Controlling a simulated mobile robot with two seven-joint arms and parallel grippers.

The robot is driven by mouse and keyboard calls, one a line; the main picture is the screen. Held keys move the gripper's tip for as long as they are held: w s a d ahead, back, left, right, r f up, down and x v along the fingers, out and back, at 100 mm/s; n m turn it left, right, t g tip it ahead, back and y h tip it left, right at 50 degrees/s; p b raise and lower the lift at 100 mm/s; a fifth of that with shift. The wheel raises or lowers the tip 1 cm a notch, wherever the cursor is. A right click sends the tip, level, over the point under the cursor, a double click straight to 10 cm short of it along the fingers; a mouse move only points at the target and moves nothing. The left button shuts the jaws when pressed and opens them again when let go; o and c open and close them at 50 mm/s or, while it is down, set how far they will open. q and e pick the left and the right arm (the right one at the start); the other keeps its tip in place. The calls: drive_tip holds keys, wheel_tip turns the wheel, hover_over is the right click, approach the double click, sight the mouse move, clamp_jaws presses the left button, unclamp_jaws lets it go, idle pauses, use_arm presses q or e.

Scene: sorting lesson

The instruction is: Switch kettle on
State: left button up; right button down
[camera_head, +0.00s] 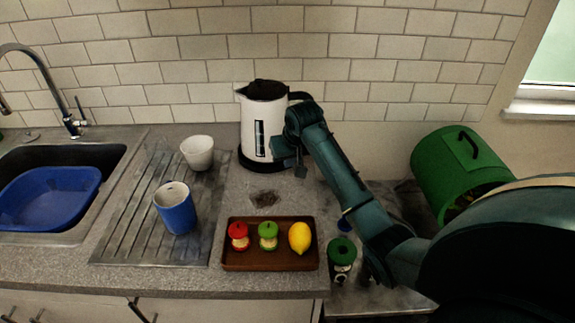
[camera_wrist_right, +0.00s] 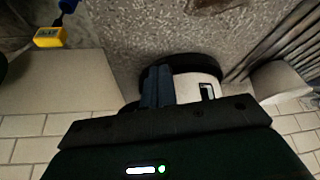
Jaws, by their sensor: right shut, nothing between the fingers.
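The white kettle (camera_head: 258,125) with a dark lid and black base stands upright on the counter against the tiled wall. A dark vertical window shows on its front. My right gripper (camera_head: 290,165) is at the kettle's right side, low near the base, with its fingers shut and empty. In the right wrist view the shut fingers (camera_wrist_right: 157,80) overlap the kettle (camera_wrist_right: 198,86) and its black base; I cannot tell whether they touch. The kettle's handle is partly hidden behind my right arm, and no switch can be made out. My left gripper is not in view.
A brown tray (camera_head: 270,264) holds two apple cores and a lemon. A blue cup (camera_head: 176,209) and a white cup (camera_head: 197,153) stand on the drainer. A blue basin (camera_head: 50,197) sits in the sink. A green bin (camera_head: 455,170) and a green-lidded jar (camera_head: 342,255) are right.

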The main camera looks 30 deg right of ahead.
drive_tip(key=shift+f, duration=0.65)
drive_tip(key=shift+s+a+r, duration=0.2)
drive_tip(key=shift+s+r, duration=0.1)
drive_tip(key=shift+s, duration=0.45)
drive_tip(key=shift+s+a+r, duration=0.15)
drive_tip(key=shift+s+r, duration=0.1)
drive_tip(key=shift+s, duration=0.5)
drive_tip(key=v, duration=1.3)
